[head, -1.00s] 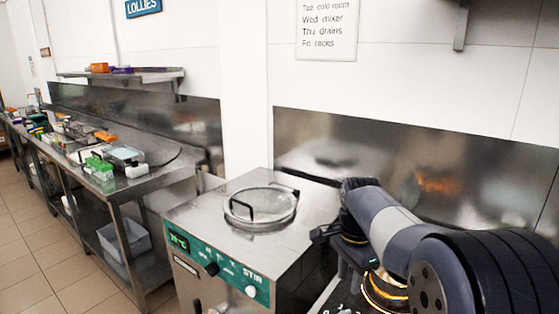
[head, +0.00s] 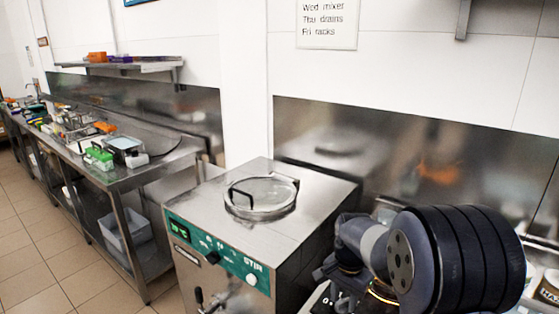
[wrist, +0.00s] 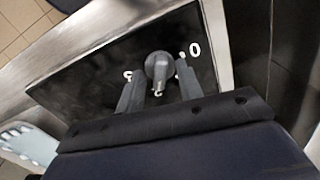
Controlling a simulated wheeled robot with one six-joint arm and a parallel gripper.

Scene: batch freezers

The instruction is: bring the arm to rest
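My gripper (wrist: 156,78) shows in the wrist view with its two grey fingers apart and nothing held between them. A round grey knob (wrist: 158,65) on a dark panel (wrist: 85,85) with white figures shows between and just beyond the fingertips. Gaps show on both sides of the knob; how far off it is in depth I cannot tell. In the head view my arm (head: 440,260) is bent at the lower right, and my fingertips cannot be made out there.
A steel batch freezer (head: 315,225) with a round clear lid (head: 262,196) and a green control panel (head: 215,250) stands left of my arm. A steel bench (head: 150,175) with bins and tools runs along the left wall. The tiled floor (head: 50,250) is clear at the left.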

